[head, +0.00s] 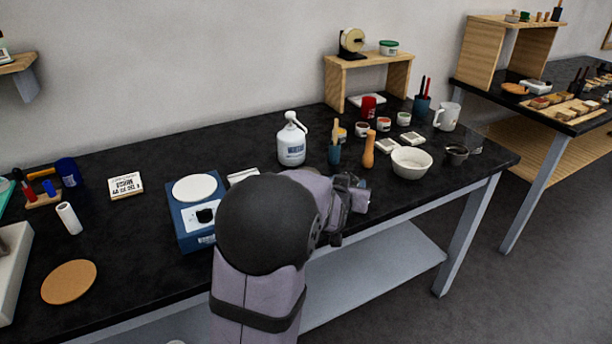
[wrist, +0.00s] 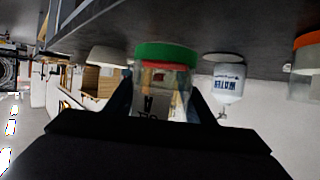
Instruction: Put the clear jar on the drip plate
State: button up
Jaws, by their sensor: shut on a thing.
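In the wrist view, which looks upside down, my gripper (wrist: 162,95) is shut on a clear jar (wrist: 163,80) with a green end. The dark fingers are on either side of it. The green end points toward the dark tabletop in the picture; I cannot tell whether it touches. In the head view my gripper (head: 354,194) is over the front of the bench, and my arm hides the jar.
A white bottle marked WATER (head: 291,148), a wooden-handled tool (head: 368,150) and a white bowl (head: 411,162) stand beyond my gripper. A blue device with a round white top (head: 194,188) is left of my arm. A round cork mat (head: 69,282) lies at front left.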

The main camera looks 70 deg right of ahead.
jog(key=shift+w+d, duration=0.1)
jog(key=w+d+p, duration=0.7)
jog(key=w+d, duration=0.5)
jog(key=shift+w+d, duration=0.1)
jog(key=shift+w+d+r+p, duration=0.1)
jog(key=shift+w+d+p, duration=0.05)
jog(key=shift+p, duration=0.15)
jog(key=shift+f, duration=1.8)
jog(key=shift+f, duration=0.2)
jog(key=o, duration=1.2)
